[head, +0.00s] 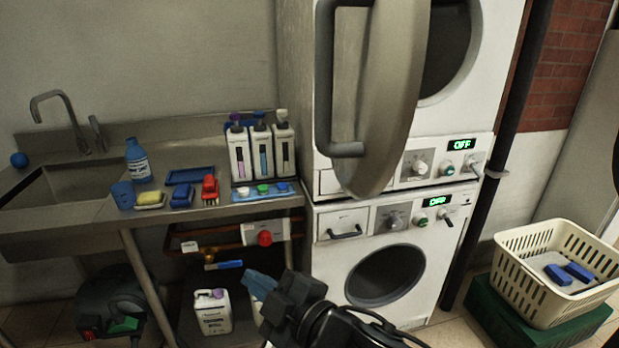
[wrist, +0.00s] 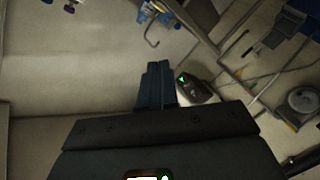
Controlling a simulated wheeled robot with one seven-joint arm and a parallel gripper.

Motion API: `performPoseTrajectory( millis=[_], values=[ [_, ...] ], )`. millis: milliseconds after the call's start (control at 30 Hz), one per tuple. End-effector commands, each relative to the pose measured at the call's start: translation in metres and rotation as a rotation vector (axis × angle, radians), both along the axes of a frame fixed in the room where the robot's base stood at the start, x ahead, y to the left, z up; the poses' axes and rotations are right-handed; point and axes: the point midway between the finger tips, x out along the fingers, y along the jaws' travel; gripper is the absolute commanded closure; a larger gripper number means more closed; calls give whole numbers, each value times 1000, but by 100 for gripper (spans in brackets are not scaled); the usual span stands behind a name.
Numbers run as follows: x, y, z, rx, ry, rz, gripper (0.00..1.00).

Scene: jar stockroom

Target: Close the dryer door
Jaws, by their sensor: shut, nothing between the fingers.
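The dryer (head: 450,125) is the upper white machine in the stack, with a lit OFF display. Its grey round door (head: 392,90) stands open, swung out toward me and seen nearly edge-on, with a dark handle (head: 325,120) on its left side. The dark drum opening (head: 445,45) shows to the right of the door. My gripper (head: 260,283) is low in front of the lower machine, below and left of the dryer door and apart from it. Its blue fingers are together and empty; they also show in the wrist view (wrist: 155,82). The dryer door is not recognisable in the wrist view.
A shut washer (head: 400,215) stands under the dryer. A steel sink counter (head: 80,225) with bottles and sponges is at left. A cream basket (head: 530,285) sits on a green crate (head: 500,315) at right. A black pipe (head: 500,150) runs beside the machines.

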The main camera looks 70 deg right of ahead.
Motion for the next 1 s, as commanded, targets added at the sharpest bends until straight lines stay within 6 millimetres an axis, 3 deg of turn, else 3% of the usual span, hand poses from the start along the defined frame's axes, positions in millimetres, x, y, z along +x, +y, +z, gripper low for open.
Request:
performPoseTrajectory(
  millis=[33,200,433,700,1000],
  values=[
    [18,-8,14,-34,-23,-41,100],
    [57,-41,58,-128,-69,-219,100],
    [85,-80,123,-160,-123,-503,100],
    [84,-110,185,-58,-143,-858,100],
    [57,-112,220,214,-70,-1223,100]
  ],
)
